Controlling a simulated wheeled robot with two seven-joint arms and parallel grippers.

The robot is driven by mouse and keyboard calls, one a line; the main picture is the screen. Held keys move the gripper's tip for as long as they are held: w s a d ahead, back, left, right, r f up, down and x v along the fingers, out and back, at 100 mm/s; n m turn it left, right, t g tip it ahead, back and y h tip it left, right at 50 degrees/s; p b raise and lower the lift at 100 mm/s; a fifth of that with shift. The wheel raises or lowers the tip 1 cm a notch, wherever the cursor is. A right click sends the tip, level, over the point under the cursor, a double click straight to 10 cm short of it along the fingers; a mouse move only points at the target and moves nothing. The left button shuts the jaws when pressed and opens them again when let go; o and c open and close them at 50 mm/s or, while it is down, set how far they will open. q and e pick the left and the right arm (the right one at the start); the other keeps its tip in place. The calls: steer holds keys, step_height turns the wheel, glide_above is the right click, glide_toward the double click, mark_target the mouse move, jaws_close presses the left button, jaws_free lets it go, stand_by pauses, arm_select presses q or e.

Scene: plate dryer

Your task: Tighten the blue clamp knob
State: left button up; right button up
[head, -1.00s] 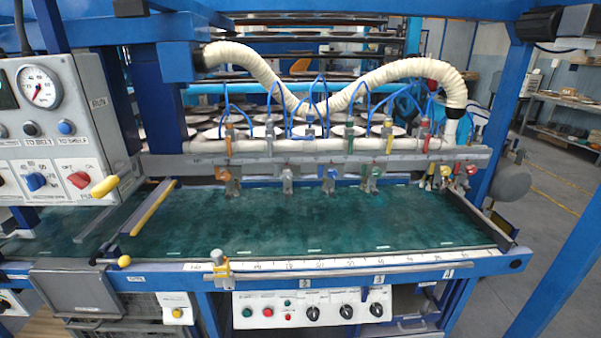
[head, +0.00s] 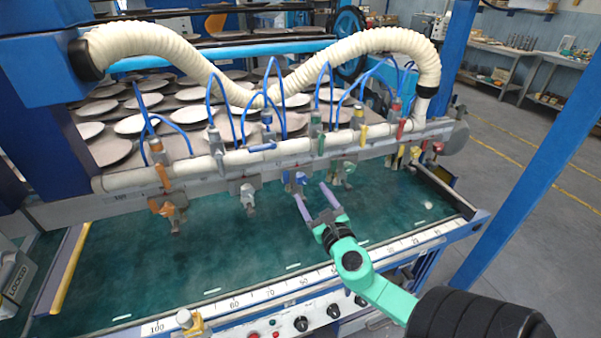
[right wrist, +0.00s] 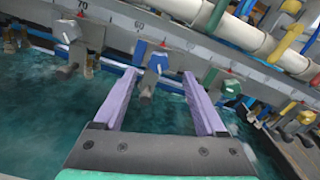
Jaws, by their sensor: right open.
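The blue clamp knob (head: 293,180) sits on a clamp at the front rail, just above the green bed. My right gripper (head: 313,197) is open, with its lilac fingers reaching toward this knob from the front right. In the right wrist view, the blue knob (right wrist: 158,62) shows between and just beyond the two open fingertips (right wrist: 159,78), below the scale between 60 and 50. The fingers do not look closed on it; whether one touches it I cannot tell. My left gripper is not in view.
A white knob (head: 248,191) and an orange knob (head: 160,207) are left of the blue one. A green knob (head: 346,168) and a red knob (head: 438,147) are to its right. Thin blue hoses and a white pipe run above. The green bed (head: 240,245) in front is mostly clear.

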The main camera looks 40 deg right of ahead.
mark_target(302, 181)
steer(key=x, duration=0.6)
steer(key=shift+w+f+p, duration=0.1)
steer(key=shift+w+p, duration=0.25)
steer(key=shift+p, duration=0.05)
steer(key=shift+w+d, duration=0.25)
steer(key=shift+w, duration=0.15)
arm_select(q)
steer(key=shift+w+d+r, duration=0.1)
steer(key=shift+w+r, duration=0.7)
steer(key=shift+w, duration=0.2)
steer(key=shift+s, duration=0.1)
arm_select(e)
jaws_close()
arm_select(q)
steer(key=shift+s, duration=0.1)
arm_select(e)
steer(key=shift+f, duration=0.1)
